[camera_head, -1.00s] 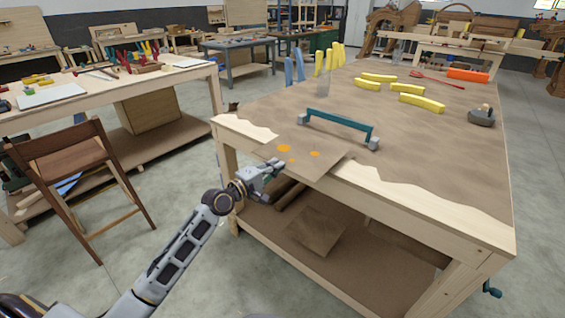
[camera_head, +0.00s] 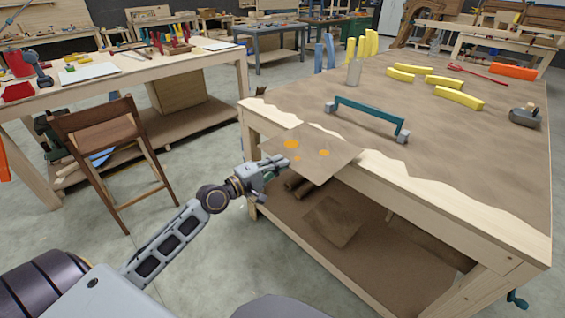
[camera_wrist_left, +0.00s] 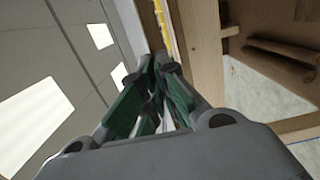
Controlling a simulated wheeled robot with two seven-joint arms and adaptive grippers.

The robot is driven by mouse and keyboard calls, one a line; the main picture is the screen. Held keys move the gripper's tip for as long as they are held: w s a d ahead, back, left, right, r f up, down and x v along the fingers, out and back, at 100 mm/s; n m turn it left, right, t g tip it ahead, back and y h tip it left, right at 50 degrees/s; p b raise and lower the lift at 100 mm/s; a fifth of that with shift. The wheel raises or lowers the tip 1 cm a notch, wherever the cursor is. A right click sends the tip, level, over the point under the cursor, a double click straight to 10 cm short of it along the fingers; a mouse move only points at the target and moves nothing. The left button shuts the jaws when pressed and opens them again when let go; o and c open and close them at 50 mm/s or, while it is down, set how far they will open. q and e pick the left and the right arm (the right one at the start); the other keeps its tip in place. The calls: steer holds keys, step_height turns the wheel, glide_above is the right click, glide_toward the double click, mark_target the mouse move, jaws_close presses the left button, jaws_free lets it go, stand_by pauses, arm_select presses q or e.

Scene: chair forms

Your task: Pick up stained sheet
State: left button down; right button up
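The stained sheet (camera_head: 325,170) is a thin brown square with several orange spots. In the head view it spans the near-left edge of the workbench, and much of it sticks out past that edge. I cannot tell whether its far part still touches the bench top. My left gripper (camera_head: 277,167) is at the sheet's near-left side with its fingers closed on that edge. In the left wrist view the green-padded fingers (camera_wrist_left: 158,62) are nearly together, and a thin edge-on strip with yellow-orange on it runs up from them. My right gripper is not in view.
A teal handle-shaped clamp piece (camera_head: 368,115) stands on the workbench (camera_head: 460,150) beyond the sheet. A lower shelf (camera_head: 380,265) holds brown pieces. A wooden chair (camera_head: 103,135) is at left.

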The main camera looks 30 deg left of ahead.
arm_select(q)
steer(key=shift+s, duration=0.1)
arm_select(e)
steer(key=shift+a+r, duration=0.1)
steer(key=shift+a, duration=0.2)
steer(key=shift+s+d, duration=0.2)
arm_select(q)
steer(key=shift+r, duration=0.1)
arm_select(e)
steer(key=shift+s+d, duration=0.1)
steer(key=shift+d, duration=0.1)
arm_select(q)
steer(key=shift+p, duration=0.35)
